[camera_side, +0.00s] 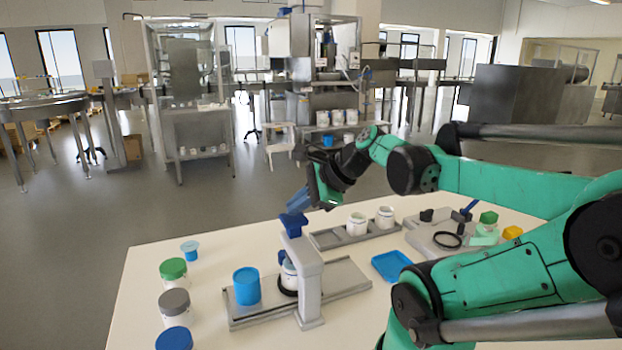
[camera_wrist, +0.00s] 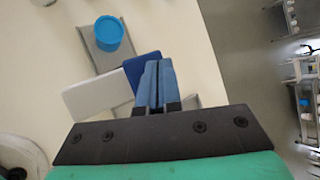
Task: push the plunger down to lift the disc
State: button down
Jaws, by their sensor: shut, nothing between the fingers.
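The blue plunger (camera_side: 294,224) tops a pale grey press stand (camera_side: 309,285) on the table. My gripper (camera_side: 297,203) is shut and empty, its blue fingers slanting down to the left just above the plunger. Whether they touch it is unclear. In the wrist view the closed fingers (camera_wrist: 157,66) overlap the right side of the plunger's blue top (camera_wrist: 138,66). The press's pale arm (camera_wrist: 98,95) lies left of them. I cannot make out the disc.
A blue cup (camera_side: 246,286) stands on the grey base plate (camera_side: 345,284) beside the press. Jars with green (camera_side: 173,268), grey and blue lids line the left edge. Behind are two white jars on a tray (camera_side: 328,239). A blue tray (camera_side: 391,265) lies right.

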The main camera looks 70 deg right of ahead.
jog(key=shift+f, duration=0.45)
dwell(0.3)
jog(key=shift+r, duration=1.35)
jog(key=shift+r, duration=3)
jog(key=w+a+f+n+g, duration=0.1)
jog(key=a+f+n, duration=0.4)
jog(key=n, duration=0.8)
jog(key=w+a+f+n+g, duration=0.1)
jog(key=a+f+n, duration=0.5)
jog(key=n, duration=0.8)
jog(key=w+a, duration=0.1)
jog(key=a, duration=0.2)
jog(key=shift+w+f+n, duration=0.15)
jog(key=shift+w+n, duration=0.15)
